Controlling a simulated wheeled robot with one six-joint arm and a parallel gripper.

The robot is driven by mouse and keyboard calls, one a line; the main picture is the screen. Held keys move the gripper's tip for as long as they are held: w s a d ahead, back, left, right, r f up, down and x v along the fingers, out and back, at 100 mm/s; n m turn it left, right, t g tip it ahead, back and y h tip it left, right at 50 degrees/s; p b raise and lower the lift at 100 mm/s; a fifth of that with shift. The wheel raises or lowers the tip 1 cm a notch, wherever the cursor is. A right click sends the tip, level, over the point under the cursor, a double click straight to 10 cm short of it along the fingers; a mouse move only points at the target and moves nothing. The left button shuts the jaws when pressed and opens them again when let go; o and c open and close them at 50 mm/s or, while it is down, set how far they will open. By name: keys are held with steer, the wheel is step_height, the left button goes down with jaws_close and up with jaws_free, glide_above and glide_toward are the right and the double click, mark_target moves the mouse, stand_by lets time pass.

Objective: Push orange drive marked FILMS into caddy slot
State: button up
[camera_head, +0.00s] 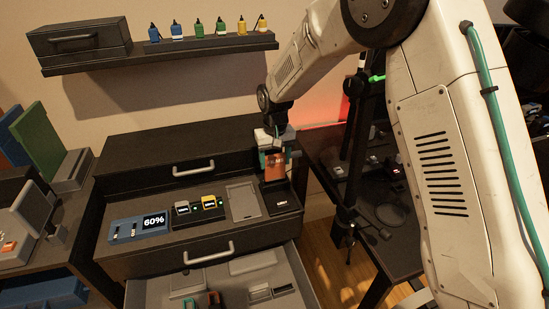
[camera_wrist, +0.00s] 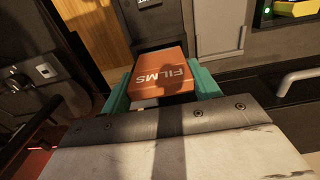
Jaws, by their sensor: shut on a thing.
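The orange drive marked FILMS (camera_wrist: 163,72) is between the teal fingers of my gripper (camera_wrist: 160,84) in the wrist view. In the head view the orange drive (camera_head: 274,171) stands upright below my gripper (camera_head: 275,158), which is shut on it. The black caddy (camera_head: 281,199) is directly beneath the drive, at the right end of the cabinet's lower top. A dark part of the caddy (camera_wrist: 150,46) shows just beyond the drive in the wrist view. The drive's lower end is close to the caddy; I cannot tell how deep it sits in the slot.
An open drawer (camera_head: 224,283) is below. A black stand (camera_head: 352,170) rises close on the right.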

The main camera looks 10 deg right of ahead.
mark_target(275, 179)
steer(key=shift+f, duration=1.8)
steer(key=o, duration=1.2)
steer(key=shift+c, duration=0.2)
step_height(275, 179, up, 8)
steer(key=shift+f, duration=0.1)
